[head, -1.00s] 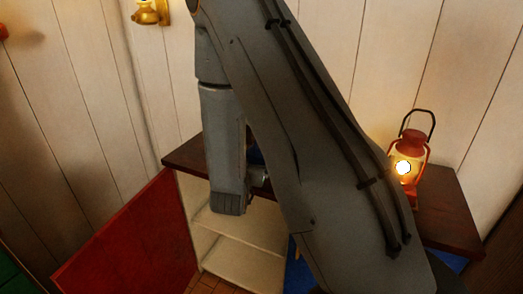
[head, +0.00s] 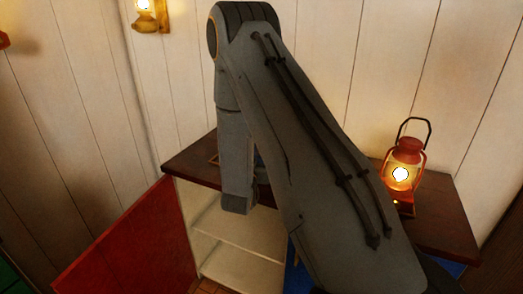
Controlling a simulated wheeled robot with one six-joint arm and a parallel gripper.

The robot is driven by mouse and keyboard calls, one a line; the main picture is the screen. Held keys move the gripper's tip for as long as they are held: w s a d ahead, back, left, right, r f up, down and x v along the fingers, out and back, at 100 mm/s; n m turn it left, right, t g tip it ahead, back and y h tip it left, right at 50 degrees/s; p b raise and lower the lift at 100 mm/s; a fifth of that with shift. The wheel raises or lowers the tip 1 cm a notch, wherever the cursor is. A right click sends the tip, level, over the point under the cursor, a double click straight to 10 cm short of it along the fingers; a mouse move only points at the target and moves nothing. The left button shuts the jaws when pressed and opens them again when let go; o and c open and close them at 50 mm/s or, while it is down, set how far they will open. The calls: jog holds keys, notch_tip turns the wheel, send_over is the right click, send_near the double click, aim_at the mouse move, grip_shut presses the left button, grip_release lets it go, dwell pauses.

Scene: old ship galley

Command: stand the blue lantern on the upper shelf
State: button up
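I cannot make out the blue lantern. Only a small dark blue patch (head: 258,160) shows between my arm links, and I cannot tell what it belongs to. The open cabinet has a cream interior with an upper shelf (head: 238,230) and a lower level (head: 235,266). Its right part is hidden behind my arm. The visible part of the upper shelf looks bare. My forearm hangs down in front of the cabinet's top. My gripper is hidden behind my arm, so its hold does not show.
The red cabinet door (head: 130,245) stands open to the left. A lit red lantern (head: 404,175) stands on the right of the dark wooden top (head: 445,220). A blue surface (head: 294,258) shows low beside my arm. A brass lamp (head: 148,15) hangs on the wall.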

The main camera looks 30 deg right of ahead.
jog(key=c, duration=1.6)
jog(key=shift+r, duration=0.1)
jog(key=c, duration=0.3)
